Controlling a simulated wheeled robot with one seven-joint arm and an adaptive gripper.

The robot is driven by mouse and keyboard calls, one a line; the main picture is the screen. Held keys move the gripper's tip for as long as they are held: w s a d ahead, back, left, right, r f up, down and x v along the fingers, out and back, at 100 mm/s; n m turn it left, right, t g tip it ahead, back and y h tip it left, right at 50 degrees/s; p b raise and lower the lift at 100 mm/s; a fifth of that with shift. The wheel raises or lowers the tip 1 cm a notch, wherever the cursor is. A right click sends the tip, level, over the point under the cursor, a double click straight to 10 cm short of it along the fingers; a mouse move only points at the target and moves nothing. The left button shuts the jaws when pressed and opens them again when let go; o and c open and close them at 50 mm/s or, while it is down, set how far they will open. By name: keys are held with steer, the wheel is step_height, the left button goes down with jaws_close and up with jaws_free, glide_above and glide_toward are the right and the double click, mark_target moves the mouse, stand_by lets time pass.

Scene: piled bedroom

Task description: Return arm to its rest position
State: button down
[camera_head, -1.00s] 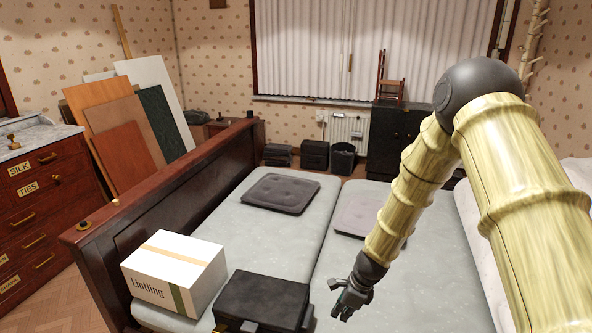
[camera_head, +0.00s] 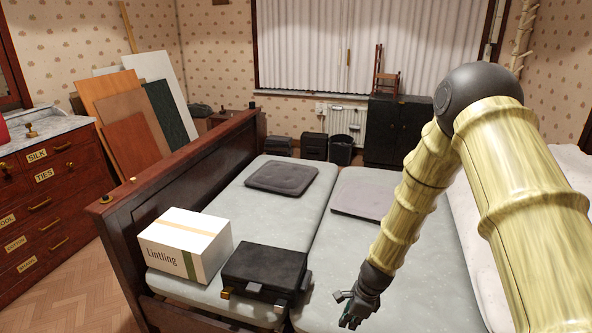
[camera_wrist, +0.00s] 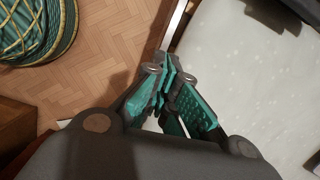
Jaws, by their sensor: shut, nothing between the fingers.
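My arm reaches up and then hangs down at the right of the head view. My gripper (camera_head: 352,310) hangs at the lower end of the arm, in front of the grey mattress (camera_head: 428,262) near the bed's front edge. In the wrist view the teal-padded fingers of my gripper (camera_wrist: 165,85) meet at the tips, with nothing between them. The wrist view looks down on the wood floor (camera_wrist: 110,45) and a pale mattress surface (camera_wrist: 255,80).
A black case (camera_head: 265,268) lies on the bed left of my gripper. A white box (camera_head: 186,243) stands beside it. A dark wooden bed board (camera_head: 185,165) runs along the left. A striped teal basket (camera_wrist: 38,30) stands on the floor. Open floor (camera_head: 85,275) shows at lower left.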

steer(key=s+d+f+n+h, duration=0.1)
steer(key=s+n, duration=0.5)
steer(key=s, duration=0.6)
steer(key=s+d+f+n+p, duration=0.1)
steer(key=s+d+f+n, duration=0.2)
steer(key=s, duration=1)
steer(key=s+d+f+n+h, duration=0.1)
steer(key=s+d+f+n, duration=0.2)
steer(key=s+f+n, duration=0.3)
steer(key=s+n, duration=0.4)
steer(key=s, duration=0.2)
steer(key=shift+s+f+n+g+h, duration=0.2)
steer(key=shift+n+g+h, duration=0.1)
steer(key=shift+n, duration=0.1)
